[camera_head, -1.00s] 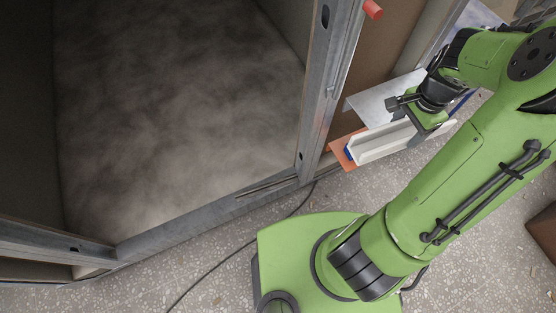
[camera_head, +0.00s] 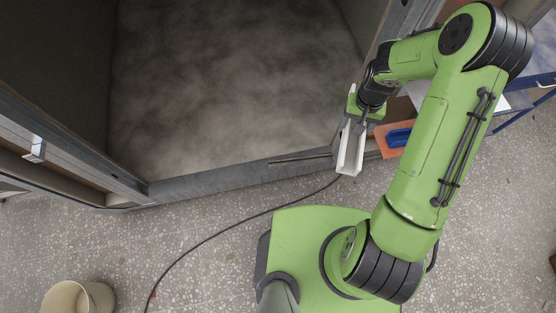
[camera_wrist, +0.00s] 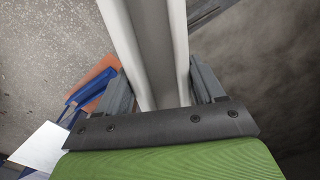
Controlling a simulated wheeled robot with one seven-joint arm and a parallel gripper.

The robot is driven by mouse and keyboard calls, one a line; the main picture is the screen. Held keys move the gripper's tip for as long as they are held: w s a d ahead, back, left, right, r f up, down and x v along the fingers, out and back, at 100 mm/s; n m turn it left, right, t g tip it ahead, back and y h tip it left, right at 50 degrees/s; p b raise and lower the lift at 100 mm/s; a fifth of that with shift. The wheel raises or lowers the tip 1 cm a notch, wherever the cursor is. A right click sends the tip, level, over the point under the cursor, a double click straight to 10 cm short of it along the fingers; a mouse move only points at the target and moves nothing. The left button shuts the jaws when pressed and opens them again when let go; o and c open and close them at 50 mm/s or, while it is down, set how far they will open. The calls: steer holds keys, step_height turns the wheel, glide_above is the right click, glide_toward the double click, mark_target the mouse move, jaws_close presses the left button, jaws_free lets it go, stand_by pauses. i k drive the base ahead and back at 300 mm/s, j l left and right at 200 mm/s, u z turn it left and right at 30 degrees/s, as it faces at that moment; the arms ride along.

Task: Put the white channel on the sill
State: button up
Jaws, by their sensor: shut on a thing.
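The white channel (camera_head: 349,156) is a white U-shaped length, held by my gripper (camera_head: 366,125) near the front right corner of the pod opening. In the wrist view the channel (camera_wrist: 152,50) runs up and away between the two jaws of my gripper (camera_wrist: 160,92), which are shut on it. Its open side faces the wrist camera. The sill (camera_head: 225,180) is the grey metal strip along the pod's front edge. The channel is over or beside the sill's right end; its height above it is hard to tell. Part of the channel is hidden by my gripper.
An orange board with a blue-handled tool (camera_head: 398,138) is right of the channel. A dark cable (camera_head: 215,235) crosses the speckled floor. A beige bucket (camera_head: 78,297) stands at lower left. A metal bracket (camera_head: 35,149) sits on the left frame. The pod floor looks clear.

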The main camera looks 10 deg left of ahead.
mark_target(211, 178)
steer(key=j+u, duration=0.65)
steer(key=j, duration=0.15)
steer(key=i+j+u, duration=0.15)
steer(key=j+u, duration=0.2)
steer(key=i+j+u, duration=0.1)
steer(key=j+u, duration=0.25)
steer(key=i+j+u, duration=0.3)
steer(key=k+j, duration=0.1)
